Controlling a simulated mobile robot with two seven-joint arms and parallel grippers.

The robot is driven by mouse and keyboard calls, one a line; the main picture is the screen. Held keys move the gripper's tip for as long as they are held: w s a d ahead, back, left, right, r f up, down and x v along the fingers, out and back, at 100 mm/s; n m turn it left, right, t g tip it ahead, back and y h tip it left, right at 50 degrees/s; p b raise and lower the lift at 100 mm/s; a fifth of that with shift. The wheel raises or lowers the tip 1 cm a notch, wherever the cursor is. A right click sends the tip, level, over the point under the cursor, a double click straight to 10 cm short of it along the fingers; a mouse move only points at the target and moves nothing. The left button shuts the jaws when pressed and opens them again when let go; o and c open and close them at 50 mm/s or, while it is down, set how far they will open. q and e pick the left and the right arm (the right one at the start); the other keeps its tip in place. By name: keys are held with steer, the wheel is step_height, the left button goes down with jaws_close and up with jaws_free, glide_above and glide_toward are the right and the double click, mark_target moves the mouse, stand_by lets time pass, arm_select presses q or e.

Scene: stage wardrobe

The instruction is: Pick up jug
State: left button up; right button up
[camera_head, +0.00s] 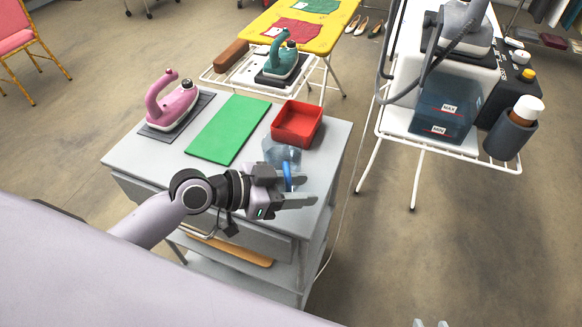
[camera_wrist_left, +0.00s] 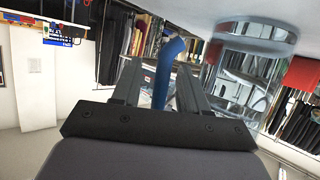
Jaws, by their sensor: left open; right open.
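The clear jug (camera_head: 281,153) stands on the grey cabinet top, just beyond my left gripper and in front of the red tray. Its blue handle (camera_head: 287,177) faces my left gripper (camera_head: 300,187), which is open. In the left wrist view the blue handle (camera_wrist_left: 164,72) shows between the two open fingers, and the clear body (camera_wrist_left: 246,82) is to the right of them. I cannot tell whether the fingers touch the handle. The tips of my right gripper (camera_head: 430,323) show at the bottom edge of the head view, open and away from the cabinet.
On the cabinet top (camera_head: 150,160) are a red tray (camera_head: 297,124), a green mat (camera_head: 228,128) and a pink iron (camera_head: 172,103). An ironing board with a teal iron (camera_head: 281,62) stands behind. A steam station with a blue tank (camera_head: 445,108) is at right.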

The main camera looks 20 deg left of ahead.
arm_select(q)
steer(key=shift+a, duration=0.1)
jaws_close()
steer(key=shift+r, duration=0.1)
steer(key=shift+r, duration=0.1)
step_height(320, 180, up, 19)
steer(key=p, duration=0.2)
steer(key=shift+r+p, duration=0.15)
steer(key=shift+p, duration=0.2)
stand_by(0.9)
